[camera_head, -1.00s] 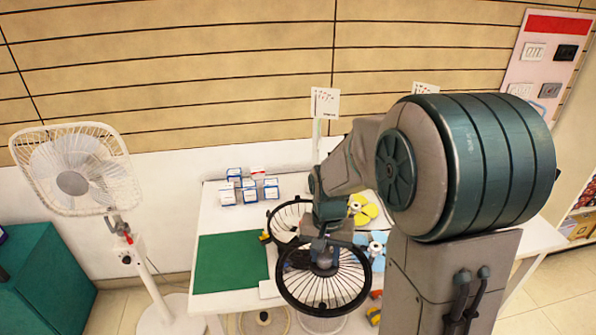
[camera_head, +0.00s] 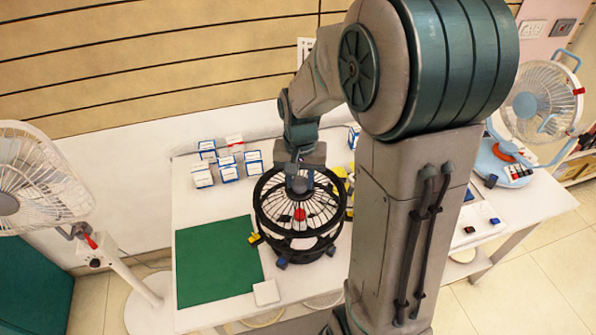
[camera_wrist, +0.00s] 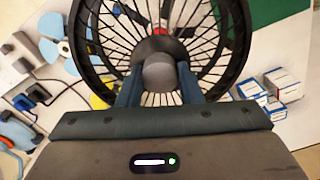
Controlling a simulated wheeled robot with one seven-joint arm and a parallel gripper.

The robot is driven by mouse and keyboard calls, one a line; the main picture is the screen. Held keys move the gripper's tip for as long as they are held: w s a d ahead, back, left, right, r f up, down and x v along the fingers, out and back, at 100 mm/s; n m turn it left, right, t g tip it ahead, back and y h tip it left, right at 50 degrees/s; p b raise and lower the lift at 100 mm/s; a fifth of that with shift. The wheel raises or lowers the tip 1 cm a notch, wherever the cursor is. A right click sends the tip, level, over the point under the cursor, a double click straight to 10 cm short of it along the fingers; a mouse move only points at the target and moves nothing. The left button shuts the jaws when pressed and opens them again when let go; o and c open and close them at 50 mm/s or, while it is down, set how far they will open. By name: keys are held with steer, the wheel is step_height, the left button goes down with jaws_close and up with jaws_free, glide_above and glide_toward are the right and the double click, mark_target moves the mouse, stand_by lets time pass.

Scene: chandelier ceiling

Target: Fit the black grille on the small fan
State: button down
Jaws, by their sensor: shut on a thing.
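My gripper (camera_head: 299,184) is shut on the hub of the black grille (camera_head: 262,212). In the wrist view the fingers (camera_wrist: 160,76) close on the grey knob at the grille's centre, and the black rim (camera_wrist: 237,48) fills the upper middle. The small fan's black frame (camera_head: 318,250) stands on the white table directly below the grille. A red part (camera_head: 300,214) of the fan shows through the spokes. Yellow (camera_head: 254,238) and blue (camera_head: 282,262) clips stick out around the frame. The grille looks roughly level over the frame; I cannot tell whether the rims touch.
A green mat (camera_head: 215,262) and a white block (camera_head: 266,292) lie left of the fan. Several small boxes (camera_head: 228,168) stand behind. A white stand fan (camera_head: 40,185) is at far left, another fan (camera_head: 540,100) at right. My arm hides the table's middle right.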

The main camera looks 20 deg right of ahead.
mark_target(300, 192)
steer(key=shift+f+b, duration=1.6)
steer(key=shift+f, duration=0.7)
steer(key=shift+f+b, duration=0.8)
stand_by(0.4)
steer(key=shift+c, duration=1.4)
jaws_free()
steer(key=shift+s, duration=0.1)
steer(key=shift+r, duration=0.1)
steer(key=shift+r+p, duration=2.85)
steer(key=shift+r, duration=0.85)
